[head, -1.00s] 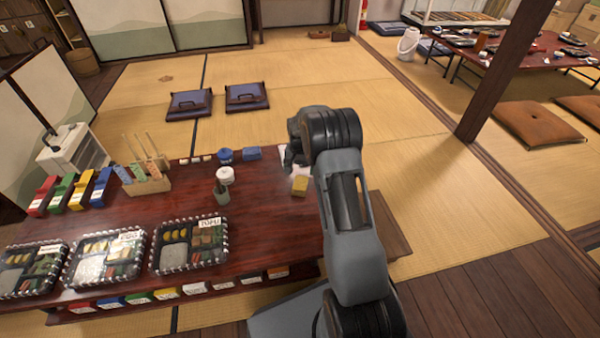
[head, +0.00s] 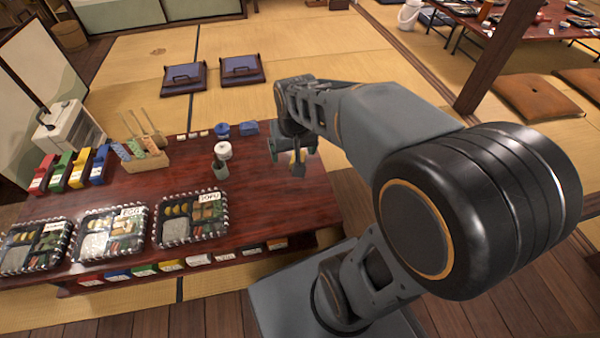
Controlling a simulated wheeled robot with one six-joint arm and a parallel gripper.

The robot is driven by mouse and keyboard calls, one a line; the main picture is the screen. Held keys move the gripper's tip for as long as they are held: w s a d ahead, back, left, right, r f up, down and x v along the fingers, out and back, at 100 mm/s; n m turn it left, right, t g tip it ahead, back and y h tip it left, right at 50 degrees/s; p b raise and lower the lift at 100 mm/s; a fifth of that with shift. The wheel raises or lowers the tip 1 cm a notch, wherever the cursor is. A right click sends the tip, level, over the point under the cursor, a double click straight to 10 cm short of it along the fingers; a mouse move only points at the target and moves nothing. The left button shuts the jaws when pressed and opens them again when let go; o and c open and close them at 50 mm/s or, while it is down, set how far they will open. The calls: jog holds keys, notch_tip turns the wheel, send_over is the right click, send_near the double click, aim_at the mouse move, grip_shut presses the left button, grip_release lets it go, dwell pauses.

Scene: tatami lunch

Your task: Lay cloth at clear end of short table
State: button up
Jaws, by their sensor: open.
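The short table (head: 285,205) is dark red wood, and its right end is bare toward the front. My gripper (head: 296,168) is open over the far right part of this table, pointing down. A small yellow piece (head: 297,157) shows at the gripper, partly covered by it. I cannot tell whether it is between the fingers or behind them, or whether it is the cloth. No spread cloth is visible in the head view.
Bento boxes (head: 190,218) stand along the table's front left. A white-topped jar (head: 222,150), a green cup (head: 220,168) and a blue block (head: 249,128) stand left of my gripper. A wooden utensil holder (head: 147,161) is farther left. Dark cushions (head: 241,68) lie behind.

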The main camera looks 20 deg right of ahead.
jog(key=s+a+n, duration=0.1)
jog(key=s, duration=0.6)
jog(key=shift+s+a+f+n+t, duration=0.15)
jog(key=shift+s+a+n+t, duration=0.1)
jog(key=shift+n+t, duration=0.05)
